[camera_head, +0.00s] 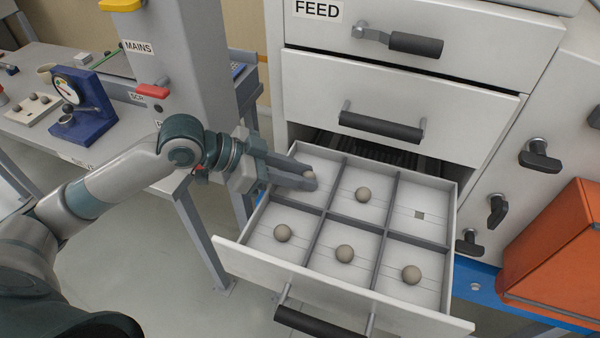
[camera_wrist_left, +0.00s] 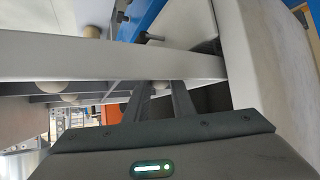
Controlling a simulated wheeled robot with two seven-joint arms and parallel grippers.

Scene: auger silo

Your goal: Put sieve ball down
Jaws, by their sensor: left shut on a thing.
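My left gripper (camera_head: 306,181) reaches into the back left compartment of the open drawer (camera_head: 240,258). It is shut on a sieve ball (camera_head: 310,175), a small grey-beige ball that shows between the fingertips and is partly hidden by them. Whether the ball touches the compartment floor cannot be told. In the left wrist view the held ball (camera_wrist_left: 160,85) shows between the two fingers, just below a pale panel edge. Other balls sit in the back middle (camera_head: 363,194), front left (camera_head: 283,233), front middle (camera_head: 344,253) and front right (camera_head: 411,275) compartments. My right gripper is not in view.
The back right compartment holds no ball and shows a small dark square (camera_head: 420,215). Closed drawers with dark handles (camera_head: 380,127) stand above the open one. An orange box (camera_head: 560,255) is at the right. A bench with a blue gauge stand (camera_head: 85,105) is at the left.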

